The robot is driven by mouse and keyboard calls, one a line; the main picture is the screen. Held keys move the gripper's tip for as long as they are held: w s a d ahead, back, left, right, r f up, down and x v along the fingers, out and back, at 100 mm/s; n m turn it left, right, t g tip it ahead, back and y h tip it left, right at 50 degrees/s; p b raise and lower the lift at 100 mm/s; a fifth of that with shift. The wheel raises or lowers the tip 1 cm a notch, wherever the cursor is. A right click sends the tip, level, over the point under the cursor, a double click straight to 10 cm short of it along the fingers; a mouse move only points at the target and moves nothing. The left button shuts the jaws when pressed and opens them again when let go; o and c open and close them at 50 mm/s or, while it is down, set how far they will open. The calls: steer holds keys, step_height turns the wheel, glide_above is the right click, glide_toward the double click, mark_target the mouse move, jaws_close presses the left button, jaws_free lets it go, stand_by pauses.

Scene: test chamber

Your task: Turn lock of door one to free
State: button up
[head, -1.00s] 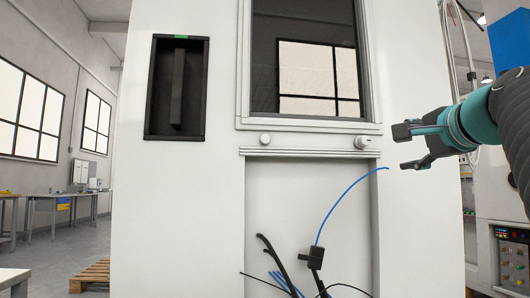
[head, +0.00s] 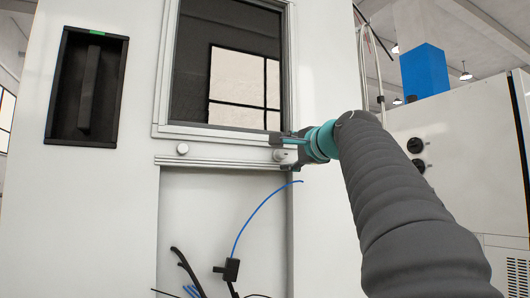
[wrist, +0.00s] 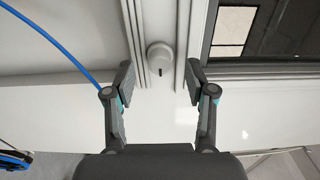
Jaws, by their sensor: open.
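A round white lock knob (wrist: 160,57) with a short dark mark sits on the white frame, ahead of and between my gripper's open fingers (wrist: 159,78) in the wrist view. The fingers appear apart from it, one on each side. In the head view, my gripper (head: 284,147) is at the right knob (head: 280,156) below the window, partly covering it. A second white knob (head: 183,149) is at the left on the same rail. The windowed door panel (head: 228,70) is above them. No door number is readable.
A black recessed handle (head: 86,88) with a green tag is at the upper left. A blue cable (head: 258,212) curves up close below the right knob; it also shows in the wrist view (wrist: 52,40). Dark cables (head: 188,270) hang in the recess below.

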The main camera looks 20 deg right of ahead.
steer(key=shift+w, duration=1.05)
jaws_close()
steer(key=shift+n, duration=0.3)
steer(key=n, duration=0.3)
steer(key=shift+n, duration=0.3)
steer(key=n+b, duration=0.1)
steer(key=n, duration=0.3)
steer(key=shift+n, duration=0.3)
steer(key=n+b, duration=0.1)
steer(key=n, duration=0.3)
steer(key=n+b, duration=0.1)
steer(key=n, duration=0.4)
